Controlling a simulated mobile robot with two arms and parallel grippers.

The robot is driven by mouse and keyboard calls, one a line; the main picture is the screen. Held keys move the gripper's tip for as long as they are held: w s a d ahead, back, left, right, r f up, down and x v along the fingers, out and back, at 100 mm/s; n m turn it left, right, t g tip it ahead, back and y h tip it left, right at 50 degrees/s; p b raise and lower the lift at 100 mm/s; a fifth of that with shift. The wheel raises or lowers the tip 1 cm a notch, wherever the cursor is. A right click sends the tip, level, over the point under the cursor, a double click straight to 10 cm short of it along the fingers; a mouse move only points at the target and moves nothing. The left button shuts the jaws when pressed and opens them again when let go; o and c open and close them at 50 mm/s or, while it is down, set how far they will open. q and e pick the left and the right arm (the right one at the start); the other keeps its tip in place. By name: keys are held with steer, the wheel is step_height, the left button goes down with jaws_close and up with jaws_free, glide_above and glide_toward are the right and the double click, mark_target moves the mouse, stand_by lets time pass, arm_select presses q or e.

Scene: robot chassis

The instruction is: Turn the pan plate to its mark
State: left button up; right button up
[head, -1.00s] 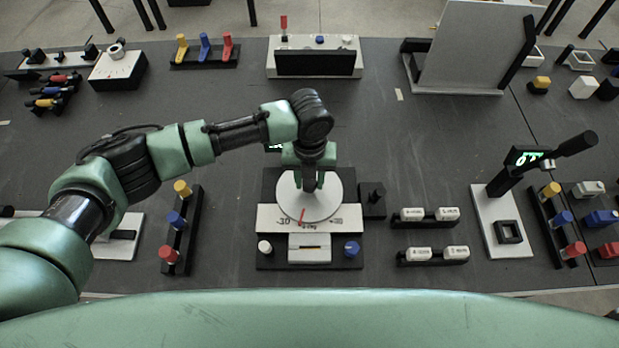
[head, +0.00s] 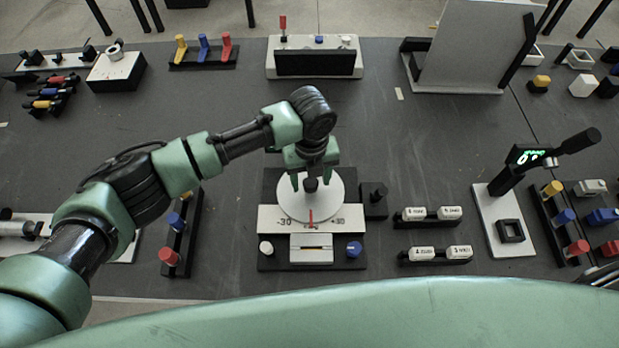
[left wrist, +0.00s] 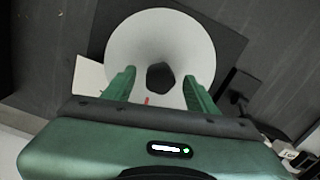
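The pan plate (head: 329,194) is a white disc with a dark knob (head: 311,185) at its middle. It also shows in the left wrist view (left wrist: 190,40). Its red pointer (head: 311,216) points straight toward the front, near the middle of a white scale strip (head: 278,213) marked -30 at left and +30 at right. My left gripper (head: 311,181) is over the plate, with its fingers spread on either side of the knob. The left wrist view shows gaps between both fingers and the knob (left wrist: 160,77). My right gripper is not in view.
The plate's black base carries a white knob (head: 266,248), a blue knob (head: 354,249) and a white slotted block (head: 311,249). A black post block (head: 375,204) stands just right of the plate.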

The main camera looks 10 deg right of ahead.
mark_target(311, 182)
arm_select(q)
steer(key=shift+r, duration=0.1)
step_height(311, 182, up, 8)
steer(key=shift+f+b, duration=0.2)
steer(key=shift+b, duration=0.65)
